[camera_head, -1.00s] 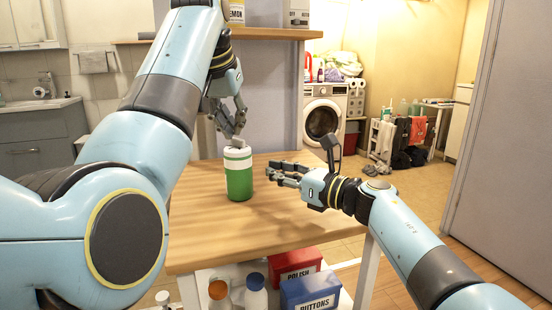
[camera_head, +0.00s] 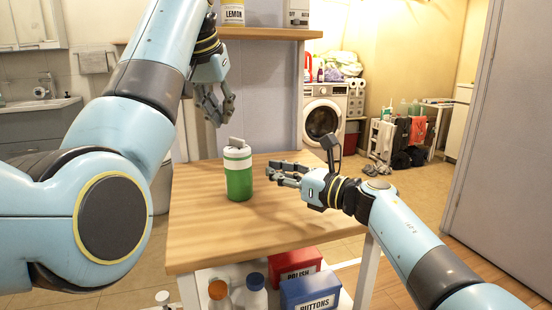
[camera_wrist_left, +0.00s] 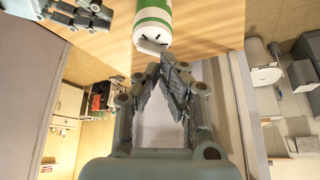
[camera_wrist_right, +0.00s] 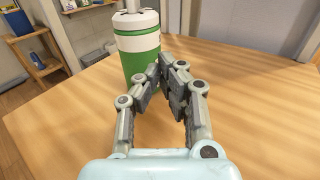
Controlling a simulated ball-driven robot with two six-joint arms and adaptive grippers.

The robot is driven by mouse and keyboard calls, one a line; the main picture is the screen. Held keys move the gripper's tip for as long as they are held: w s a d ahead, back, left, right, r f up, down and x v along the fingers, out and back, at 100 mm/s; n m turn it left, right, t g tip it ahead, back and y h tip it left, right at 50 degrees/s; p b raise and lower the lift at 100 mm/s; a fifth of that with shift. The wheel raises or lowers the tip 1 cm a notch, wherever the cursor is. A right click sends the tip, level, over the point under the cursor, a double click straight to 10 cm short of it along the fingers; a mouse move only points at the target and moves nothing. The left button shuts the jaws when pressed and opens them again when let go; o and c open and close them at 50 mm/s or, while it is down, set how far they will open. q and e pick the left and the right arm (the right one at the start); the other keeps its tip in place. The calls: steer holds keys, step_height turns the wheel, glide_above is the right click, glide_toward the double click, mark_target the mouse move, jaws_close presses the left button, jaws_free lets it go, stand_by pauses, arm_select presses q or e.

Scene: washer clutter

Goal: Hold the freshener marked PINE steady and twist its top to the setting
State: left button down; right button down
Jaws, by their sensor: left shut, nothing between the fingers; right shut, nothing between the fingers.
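The freshener (camera_head: 239,184) is a green and white can with a grey top knob (camera_head: 237,142), upright on the table. No PINE lettering is visible on the sides I see. My left gripper (camera_head: 218,122) is shut and empty, above and slightly left of the knob, apart from it. In the left wrist view the can's white top (camera_wrist_left: 152,38) is ahead of the fingertips (camera_wrist_left: 168,68). My right gripper (camera_head: 273,172) is shut and empty, just right of the can. In the right wrist view the can (camera_wrist_right: 137,65) stands beyond the fingertips (camera_wrist_right: 163,64), slightly left; contact cannot be told.
The wooden table (camera_head: 210,240) is otherwise bare. A shelf (camera_head: 270,33) behind holds a LEMON container (camera_head: 232,13) and another box (camera_head: 297,14). POLISH (camera_head: 295,264) and BUTTONS (camera_head: 310,292) boxes and bottles sit below the tabletop.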

arm_select(q)
steer(key=shift+f, duration=2.7)
steer(key=shift+w+d, duration=0.3)
steer(key=shift+w, duration=0.25)
steer(key=shift+s+d, duration=0.2)
steer(key=shift+d, duration=0.6)
steer(key=shift+s, duration=0.1)
steer(key=shift+s, duration=0.3)
step_height(320, 180, up, 6)
glide_above(237, 151)
steer(key=s, duration=0.2)
steer(key=shift+w+a, duration=0.1)
steer(key=shift+a, duration=0.05)
